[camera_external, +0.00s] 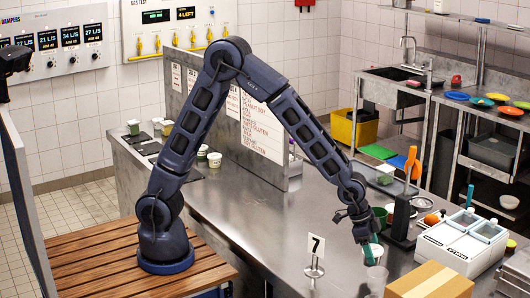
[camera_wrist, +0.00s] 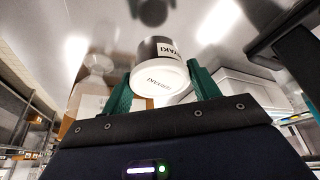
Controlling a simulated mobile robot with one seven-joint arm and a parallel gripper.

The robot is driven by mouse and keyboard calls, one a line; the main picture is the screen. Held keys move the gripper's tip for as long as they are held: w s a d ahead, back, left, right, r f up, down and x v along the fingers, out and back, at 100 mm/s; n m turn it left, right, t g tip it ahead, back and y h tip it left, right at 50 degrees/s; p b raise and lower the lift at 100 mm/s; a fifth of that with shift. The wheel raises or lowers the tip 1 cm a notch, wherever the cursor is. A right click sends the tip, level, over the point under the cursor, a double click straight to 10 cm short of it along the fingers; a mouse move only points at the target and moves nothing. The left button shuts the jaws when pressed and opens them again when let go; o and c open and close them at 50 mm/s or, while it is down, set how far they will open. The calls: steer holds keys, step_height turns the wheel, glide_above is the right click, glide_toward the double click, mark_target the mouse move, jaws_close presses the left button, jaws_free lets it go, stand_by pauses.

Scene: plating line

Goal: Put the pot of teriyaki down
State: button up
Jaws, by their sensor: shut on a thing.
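The teriyaki pot (camera_wrist: 160,75) has a dark side, a white label and a white lid with lettering. It sits between the green fingers of my gripper (camera_wrist: 158,92) in the wrist view, and my gripper is shut on it. In the external view, my gripper (camera_external: 371,243) points down over the right part of the steel counter (camera_external: 270,215), with the pot (camera_external: 373,255) at its fingertips, partly hidden. I cannot tell whether the pot's base touches the counter.
A number 7 sign (camera_external: 315,258) stands left of my gripper. The counter's left-middle is clear.

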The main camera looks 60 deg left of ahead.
steer(key=shift+f, duration=2.3)
steer(key=o, duration=1)
